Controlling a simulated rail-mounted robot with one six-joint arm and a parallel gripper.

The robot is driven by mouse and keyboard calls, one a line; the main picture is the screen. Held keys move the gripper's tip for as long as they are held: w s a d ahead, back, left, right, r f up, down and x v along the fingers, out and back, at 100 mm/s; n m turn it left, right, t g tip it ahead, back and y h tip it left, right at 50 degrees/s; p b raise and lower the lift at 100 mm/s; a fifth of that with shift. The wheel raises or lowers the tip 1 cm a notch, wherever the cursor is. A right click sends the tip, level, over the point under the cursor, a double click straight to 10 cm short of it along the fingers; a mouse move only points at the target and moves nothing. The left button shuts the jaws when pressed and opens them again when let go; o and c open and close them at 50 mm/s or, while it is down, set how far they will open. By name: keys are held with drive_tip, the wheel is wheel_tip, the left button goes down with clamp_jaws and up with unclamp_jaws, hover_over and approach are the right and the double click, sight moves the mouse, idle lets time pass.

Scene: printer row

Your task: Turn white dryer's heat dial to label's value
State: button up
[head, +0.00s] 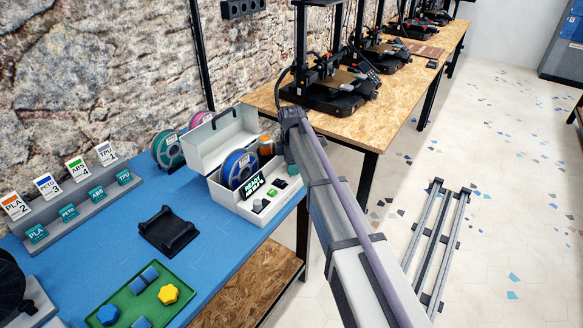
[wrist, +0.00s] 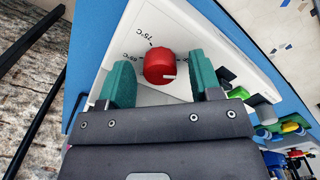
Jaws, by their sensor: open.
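The white dryer (head: 240,207) stands open-lidded on the blue table, with a blue spool (head: 239,168) inside and a small display reading "READY" on top; its smaller text is unclear. In the wrist view the red heat dial (wrist: 160,67) sits on the white panel (wrist: 135,38). A short white mark shows on its lower side. A 75°C mark is up-left of it and what looks like 65°C further left; others are partly hidden. My gripper (wrist: 161,62) is open, its green fingers either side of the dial with gaps visible. In the head view my arm hides the dial.
A row of material cards (head: 58,180) stands along the wall. A black cradle (head: 166,231) and a green tray (head: 139,296) with yellow and blue pieces lie on the table. Small knobs and buttons (wrist: 236,92) are near the right finger. Printers (head: 332,92) stand behind.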

drive_tip(key=c, duration=0.9)
drive_tip(key=shift+c, duration=0.2)
drive_tip(key=shift+m, duration=0.4)
drive_tip(key=m, duration=1.2)
drive_tip(key=shift+m, duration=0.3)
drive_tip(key=m, duration=0.3)
drive_tip(key=shift+m, duration=0.4)
drive_tip(key=m, duration=0.6)
drive_tip(key=shift+m, duration=0.3)
